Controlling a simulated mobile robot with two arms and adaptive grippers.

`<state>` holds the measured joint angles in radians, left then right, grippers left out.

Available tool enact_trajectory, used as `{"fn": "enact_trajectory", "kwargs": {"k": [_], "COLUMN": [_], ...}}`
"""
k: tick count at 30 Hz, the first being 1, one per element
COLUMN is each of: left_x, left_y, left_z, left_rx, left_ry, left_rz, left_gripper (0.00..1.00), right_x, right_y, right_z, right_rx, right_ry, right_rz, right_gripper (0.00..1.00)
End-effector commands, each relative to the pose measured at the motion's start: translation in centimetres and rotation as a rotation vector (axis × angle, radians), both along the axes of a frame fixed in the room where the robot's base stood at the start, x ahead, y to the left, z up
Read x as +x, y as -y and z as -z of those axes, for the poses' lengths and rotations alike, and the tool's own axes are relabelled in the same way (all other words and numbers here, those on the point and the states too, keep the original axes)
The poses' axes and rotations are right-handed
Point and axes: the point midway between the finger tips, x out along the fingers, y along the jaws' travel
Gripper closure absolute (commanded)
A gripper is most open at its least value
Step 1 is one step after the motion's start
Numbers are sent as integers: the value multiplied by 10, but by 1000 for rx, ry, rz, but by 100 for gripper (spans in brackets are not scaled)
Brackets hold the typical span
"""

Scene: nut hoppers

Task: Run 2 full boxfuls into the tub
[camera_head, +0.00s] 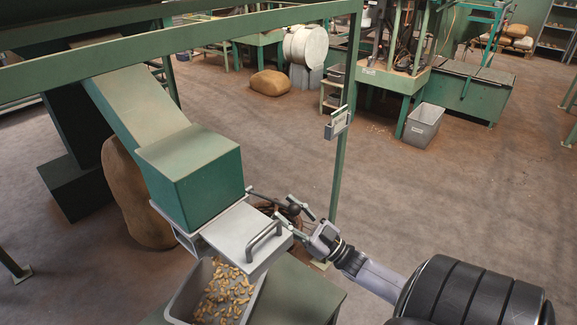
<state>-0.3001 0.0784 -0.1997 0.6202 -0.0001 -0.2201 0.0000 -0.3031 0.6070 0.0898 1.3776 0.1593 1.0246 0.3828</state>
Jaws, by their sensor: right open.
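A green box (190,172) stands at the foot of a sloping chute (137,103). Under it is a pale metal drawer-like part (232,230) with a grey bar handle (265,240). A grey tub (182,301) below its front edge holds several nuts (222,293) over its bottom. My right gripper (284,206) reaches in from the right and is open, beside the green box and behind the handle. A dark round knob (294,210) shows between its fingers; I cannot tell whether they touch it. My left gripper is not in view.
A green post (346,130) with a small grey holder (338,122) rises just behind my right gripper. The tub stands on a green stand (300,296). A brown sack (138,190) leans by the chute. The brown floor to the right is mostly clear.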

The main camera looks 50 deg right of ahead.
Motion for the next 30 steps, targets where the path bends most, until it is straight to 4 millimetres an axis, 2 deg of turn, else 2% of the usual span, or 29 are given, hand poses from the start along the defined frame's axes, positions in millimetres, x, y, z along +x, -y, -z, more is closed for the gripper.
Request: {"fn": "enact_trajectory", "kwargs": {"k": [4, 7, 15, 21, 30], "left_x": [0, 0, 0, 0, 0], "left_y": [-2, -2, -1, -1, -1], "left_z": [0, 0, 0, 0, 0], "left_rx": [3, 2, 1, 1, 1], "left_ry": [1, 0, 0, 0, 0], "left_rz": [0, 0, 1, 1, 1], "left_gripper": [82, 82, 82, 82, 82], "right_x": [-4, -14, -61, -89, -101], "right_y": [1, 4, 19, 27, 31], "right_z": [3, 9, 37, 52, 58], "right_rx": [0, 0, 0, 0, 0], "right_ry": [-1, -4, -5, -3, 0], "right_rz": [0, 1, 2, 2, 0], "right_gripper": [52, 52, 52, 52, 52]}}
